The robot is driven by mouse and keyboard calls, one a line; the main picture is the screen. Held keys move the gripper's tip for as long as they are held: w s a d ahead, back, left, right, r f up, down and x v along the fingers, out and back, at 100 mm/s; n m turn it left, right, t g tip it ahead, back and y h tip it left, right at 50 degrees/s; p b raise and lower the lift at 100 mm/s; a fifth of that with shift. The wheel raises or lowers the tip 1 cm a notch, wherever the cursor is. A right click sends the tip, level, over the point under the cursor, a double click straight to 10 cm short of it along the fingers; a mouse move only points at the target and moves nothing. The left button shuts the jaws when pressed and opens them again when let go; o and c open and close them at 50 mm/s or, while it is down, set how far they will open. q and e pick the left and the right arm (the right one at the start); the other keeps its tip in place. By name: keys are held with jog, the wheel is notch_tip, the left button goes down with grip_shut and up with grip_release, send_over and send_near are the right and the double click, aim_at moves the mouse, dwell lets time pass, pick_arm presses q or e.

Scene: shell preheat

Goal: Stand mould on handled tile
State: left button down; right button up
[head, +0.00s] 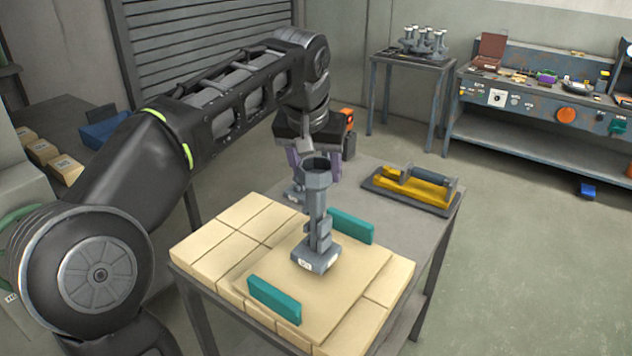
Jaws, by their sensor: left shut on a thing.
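The mould (316,205) is a grey upright piece with a cup-shaped top, a narrow stem and a square labelled base. It is over the middle of the handled tile (352,283), a tan slab with a teal handle (275,299) at the near left and another (350,227) at the far right. I cannot tell whether the base touches the tile. My left gripper (315,168) comes from behind and is shut on the mould near its top; the mould partly hides the fingers. My right gripper is not in view.
Tan blocks (222,237) lie around the tile on the metal table (396,228). A small grey piece (295,193) stands behind the mould, partly hidden. A yellow tool (412,186) lies on a dark board at the table's far right. A cluttered workbench (540,120) stands at the back right.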

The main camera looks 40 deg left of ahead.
aim_at(316, 215)
pick_arm(q)
notch_tip(316, 215, down, 3)
dwell(0.3)
jog(key=shift+f, duration=0.15)
jog(key=shift+c, duration=2.4)
grip_release()
